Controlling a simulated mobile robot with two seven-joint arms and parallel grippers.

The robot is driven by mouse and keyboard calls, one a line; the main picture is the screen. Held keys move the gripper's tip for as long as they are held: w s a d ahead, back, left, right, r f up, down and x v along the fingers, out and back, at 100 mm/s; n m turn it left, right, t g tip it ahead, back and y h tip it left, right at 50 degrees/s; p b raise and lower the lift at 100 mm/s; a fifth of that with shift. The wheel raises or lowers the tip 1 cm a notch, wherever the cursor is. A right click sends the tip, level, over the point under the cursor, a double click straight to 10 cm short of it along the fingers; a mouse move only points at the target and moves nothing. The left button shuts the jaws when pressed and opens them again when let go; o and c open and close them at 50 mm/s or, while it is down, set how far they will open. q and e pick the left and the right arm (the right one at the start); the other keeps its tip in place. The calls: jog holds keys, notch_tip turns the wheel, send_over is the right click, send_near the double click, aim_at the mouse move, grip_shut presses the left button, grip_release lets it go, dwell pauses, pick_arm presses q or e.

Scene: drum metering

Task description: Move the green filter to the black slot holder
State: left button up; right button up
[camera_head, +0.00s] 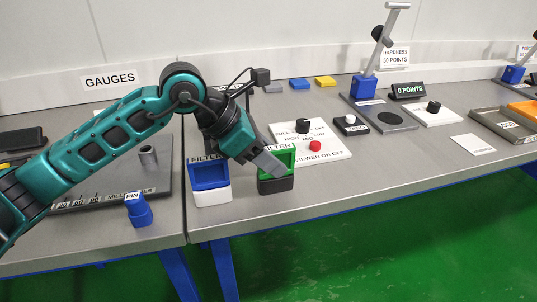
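The green filter (290,159) is a square green frame at the front edge of the table. It appears to stand on the black slot holder (277,186), whose dark front shows just below it. My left gripper (270,164) reaches in from the upper left, and its grey fingers cross in front of the green frame. The fingers overlap in this view, so I cannot tell whether they are open or shut, or whether they touch the filter. They hide part of the frame. My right gripper is not in view.
A blue filter (209,176) stands on a white holder (212,196) just left. A white control panel (325,148) with a black knob and red button lies behind right. A blue pin block (138,212) is at left. The front table right of the black holder is clear.

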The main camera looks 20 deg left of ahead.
pick_arm(q)
jog(key=shift+o, duration=0.4)
jog(key=shift+s+f, duration=0.1)
jog(key=shift+f, duration=0.15)
jog(key=shift+s+a+r, duration=0.2)
jog(key=shift+a+r, duration=0.25)
jog(key=shift+r, duration=0.05)
jog(key=p+v, duration=0.1)
jog(key=v, duration=1.1)
jog(key=shift+d, duration=0.15)
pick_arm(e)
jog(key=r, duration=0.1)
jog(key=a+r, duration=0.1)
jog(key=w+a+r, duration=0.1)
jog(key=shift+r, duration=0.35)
